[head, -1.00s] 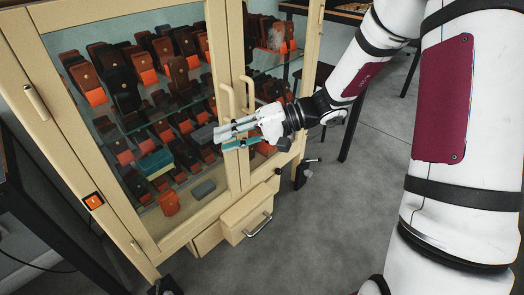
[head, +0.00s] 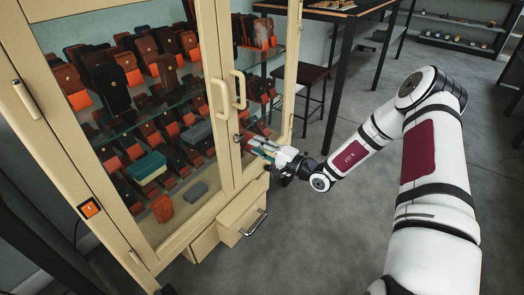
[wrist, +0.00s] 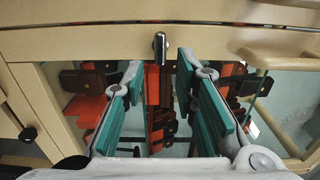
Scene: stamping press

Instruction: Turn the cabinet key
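The cabinet (head: 226,35) is pale wood with glass doors and two closed-looking doors meeting at the middle. A small metal key (wrist: 160,45) sticks out of the door frame (wrist: 90,42) in the wrist view. In the head view the key (head: 238,138) is a tiny spot below the door handles (head: 238,90). My gripper (wrist: 158,75) is open, its teal-padded fingers on either side of the key's line, with a gap around it. The gripper also shows in the head view (head: 250,142), its fingers pointing at the key area. Contact with the key cannot be made out.
Shelves behind the glass hold many brown, black and orange cases. A part-open drawer (head: 242,212) juts out below the doors. A dark stool (head: 305,80) and a table (head: 350,15) stand beyond the cabinet.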

